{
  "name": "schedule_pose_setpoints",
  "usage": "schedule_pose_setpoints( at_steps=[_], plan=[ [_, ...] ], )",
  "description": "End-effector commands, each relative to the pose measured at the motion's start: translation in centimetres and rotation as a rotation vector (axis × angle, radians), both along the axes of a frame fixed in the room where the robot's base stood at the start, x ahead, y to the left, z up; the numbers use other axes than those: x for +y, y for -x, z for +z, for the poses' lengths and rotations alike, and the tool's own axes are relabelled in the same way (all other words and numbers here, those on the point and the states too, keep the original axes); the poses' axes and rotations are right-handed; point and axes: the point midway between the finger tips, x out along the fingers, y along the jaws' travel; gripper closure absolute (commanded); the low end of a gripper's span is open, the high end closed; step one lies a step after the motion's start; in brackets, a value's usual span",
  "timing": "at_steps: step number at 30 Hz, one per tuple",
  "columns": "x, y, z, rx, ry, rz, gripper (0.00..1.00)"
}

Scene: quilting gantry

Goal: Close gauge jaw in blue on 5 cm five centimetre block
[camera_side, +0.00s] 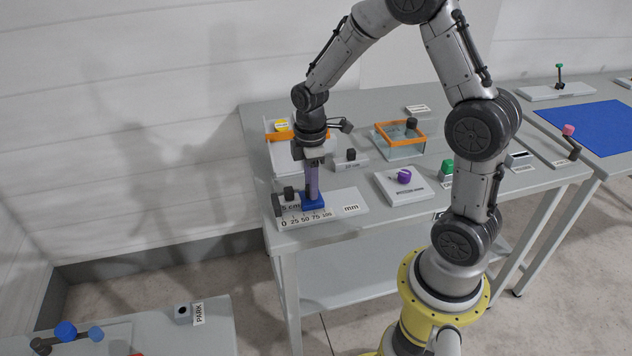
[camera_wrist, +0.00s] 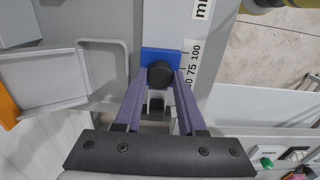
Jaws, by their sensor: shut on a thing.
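The gauge (camera_side: 345,200) lies near the front left of the table, with a white scale marked 0 to 100 and "mm". Its blue jaw (camera_side: 313,204) stands around the 50 to 75 marks; it also shows in the wrist view (camera_wrist: 148,60). My gripper (camera_side: 312,191) points down and is shut on the black knob (camera_wrist: 160,73) of the blue jaw. The grey block (camera_side: 290,208) labelled "5 cm", with a dark knob on top, sits left of the blue jaw. I cannot tell whether jaw and block touch.
A clear orange-rimmed box (camera_side: 400,151), a small white panel with a purple knob (camera_side: 404,176) and a green button (camera_side: 447,167) stand to the right. A dark-knobbed piece (camera_side: 351,155) sits behind the gauge. The strip right of the blue jaw is clear.

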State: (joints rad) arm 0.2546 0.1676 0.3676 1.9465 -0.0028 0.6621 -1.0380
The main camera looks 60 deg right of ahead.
Motion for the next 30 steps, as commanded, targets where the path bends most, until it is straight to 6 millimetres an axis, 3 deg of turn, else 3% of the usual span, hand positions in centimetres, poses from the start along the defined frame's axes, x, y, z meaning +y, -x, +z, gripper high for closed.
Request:
schedule_pose_setpoints(
  at_steps=[1,2,6,19,23,30],
  plan=[
    [0.1,-0.2,0.0,-0.005,-0.002,-0.001,0.92],
    [0.1,-0.2,0.1,-0.005,-0.002,-0.001,0.57],
    [0.1,-0.1,0.0,-0.004,-0.001,0.000,0.32],
    [0.0,-0.2,0.9,-0.006,0.000,0.000,0.31],
    [0.0,-0.2,3.0,-0.008,0.000,0.000,0.31],
    [0.0,-0.2,8.3,-0.011,0.001,0.000,0.31]
  ],
)
